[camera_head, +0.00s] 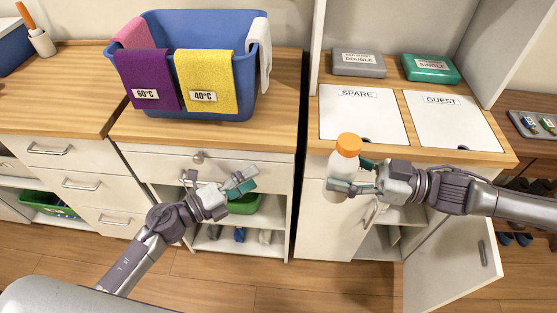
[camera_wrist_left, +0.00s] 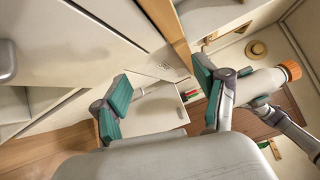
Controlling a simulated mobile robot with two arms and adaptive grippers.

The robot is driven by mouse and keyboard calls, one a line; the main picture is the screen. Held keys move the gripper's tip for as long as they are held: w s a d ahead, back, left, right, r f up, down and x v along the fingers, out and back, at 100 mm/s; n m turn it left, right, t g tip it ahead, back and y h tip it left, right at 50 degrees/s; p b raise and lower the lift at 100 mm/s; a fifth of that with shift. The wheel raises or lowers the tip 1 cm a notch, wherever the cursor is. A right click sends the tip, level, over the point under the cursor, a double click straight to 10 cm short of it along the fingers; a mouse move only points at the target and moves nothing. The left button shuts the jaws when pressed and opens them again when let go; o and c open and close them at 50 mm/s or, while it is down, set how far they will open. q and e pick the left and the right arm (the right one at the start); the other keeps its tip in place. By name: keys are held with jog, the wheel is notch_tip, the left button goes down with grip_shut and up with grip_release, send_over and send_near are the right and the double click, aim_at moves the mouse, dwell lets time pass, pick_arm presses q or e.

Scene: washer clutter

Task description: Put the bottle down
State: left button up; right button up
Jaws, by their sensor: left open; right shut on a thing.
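The bottle (camera_head: 342,172) is white with an orange cap and stands about upright in the head view, in front of the right-hand counter's front edge. My right gripper (camera_head: 345,187) is shut on its lower part and holds it off any surface that I can see. The bottle also shows in the left wrist view (camera_wrist_left: 262,82), at the right.
A blue basket (camera_head: 205,103) with purple, yellow, pink and white cloths fills much of the middle counter (camera_head: 285,85). Two white panels (camera_head: 355,125), marked SPARE and GUEST, and two boxes lie on the right counter. A cabinet door (camera_head: 455,265) hangs open below. The left counter (camera_head: 60,95) has free room.

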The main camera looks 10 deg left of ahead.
pick_arm(q)
jog(key=s+d+r+m+g+h, duration=0.25)
jog(key=d+r+m, duration=0.25)
jog(key=r+m, duration=0.35)
jog(key=m+g, duration=0.2)
jog(key=m, duration=0.8)
send_near(346, 147)
notch_tip(346, 147, down, 3)
jog(key=a, duration=0.1)
jog(key=shift+h, duration=0.45)
jog(key=x, duration=0.8)
jog(key=w+x, duration=0.1)
jog(key=x, duration=0.3)
jog(key=shift+a+r, duration=0.2)
jog(key=shift+r, duration=0.05)
jog(key=shift+a, duration=0.1)
grip_shut()
pick_arm(e)
jog(key=shift+s, duration=0.1)
jog(key=o, duration=1.4)
